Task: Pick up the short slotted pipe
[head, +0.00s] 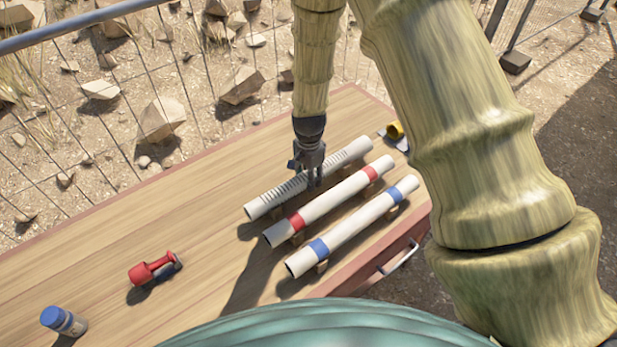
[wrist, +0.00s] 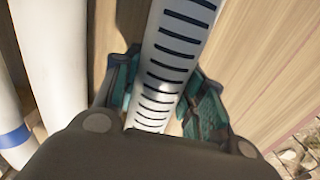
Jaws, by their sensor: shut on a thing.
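The slotted pipe (head: 277,196) is white with a row of dark slots and lies at the back of three pipes on the wooden table. In the wrist view the slotted pipe (wrist: 176,48) runs between the two teal fingers. My gripper (head: 312,180) points down over the middle of this pipe, with a finger on each side, and is shut on it. It also shows in the wrist view (wrist: 157,105). I cannot tell whether the pipe is clear of its supports.
A red-banded pipe (head: 335,199) and a blue-banded pipe (head: 355,226) lie close in front. A yellow item (head: 395,130) lies at the far right. A wire fence (head: 130,100) runs behind.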

